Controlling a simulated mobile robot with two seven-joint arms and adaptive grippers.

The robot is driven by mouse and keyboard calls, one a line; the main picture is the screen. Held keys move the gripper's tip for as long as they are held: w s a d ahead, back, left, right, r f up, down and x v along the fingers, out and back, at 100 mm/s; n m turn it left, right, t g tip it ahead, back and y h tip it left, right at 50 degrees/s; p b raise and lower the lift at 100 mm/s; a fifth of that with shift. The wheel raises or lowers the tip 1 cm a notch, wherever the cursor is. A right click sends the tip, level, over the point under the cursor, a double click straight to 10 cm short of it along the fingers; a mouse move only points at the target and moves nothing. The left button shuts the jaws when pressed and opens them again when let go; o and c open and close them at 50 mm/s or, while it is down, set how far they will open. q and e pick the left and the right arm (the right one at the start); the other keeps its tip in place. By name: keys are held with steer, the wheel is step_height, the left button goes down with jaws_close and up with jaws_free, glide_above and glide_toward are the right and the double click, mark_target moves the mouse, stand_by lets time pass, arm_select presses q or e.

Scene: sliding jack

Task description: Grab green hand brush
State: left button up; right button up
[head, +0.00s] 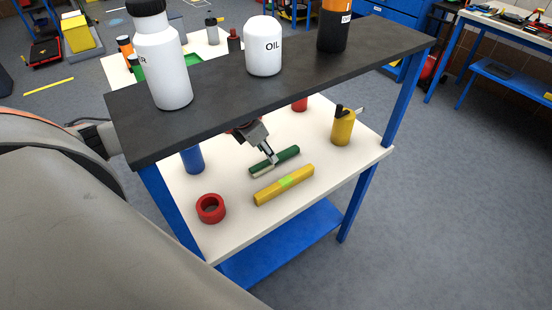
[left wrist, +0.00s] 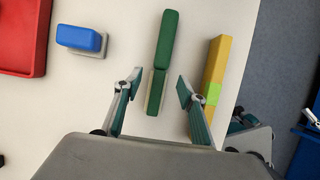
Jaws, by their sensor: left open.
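The green hand brush (head: 288,154) lies on the white lower shelf, with pale bristles along one side. In the left wrist view the brush (left wrist: 167,42) runs lengthwise between my open fingers, its near part inside the gap and its far part beyond the fingertips. My left gripper (left wrist: 159,82) is open, one finger on each side of the brush, with visible gaps to both. In the head view my left gripper (head: 271,157) reaches under the dark top shelf, down to the brush. I cannot tell its exact height above the shelf. My right gripper is not in view.
A yellow bar with a green patch (head: 270,194) lies just beside the brush, close to my right-hand finger in the wrist view. A red ring (head: 211,209), blue item (head: 192,160) and yellow holder (head: 343,127) stand around. The dark top shelf (head: 215,92) overhangs my arm.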

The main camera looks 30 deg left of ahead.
arm_select(q)
steer(key=shift+w+d+r, duration=0.1)
steer(key=shift+w+d, duration=0.1)
steer(key=shift+w, duration=0.15)
steer(key=x, duration=0.5)
steer(key=shift+p, duration=0.4)
jaws_close()
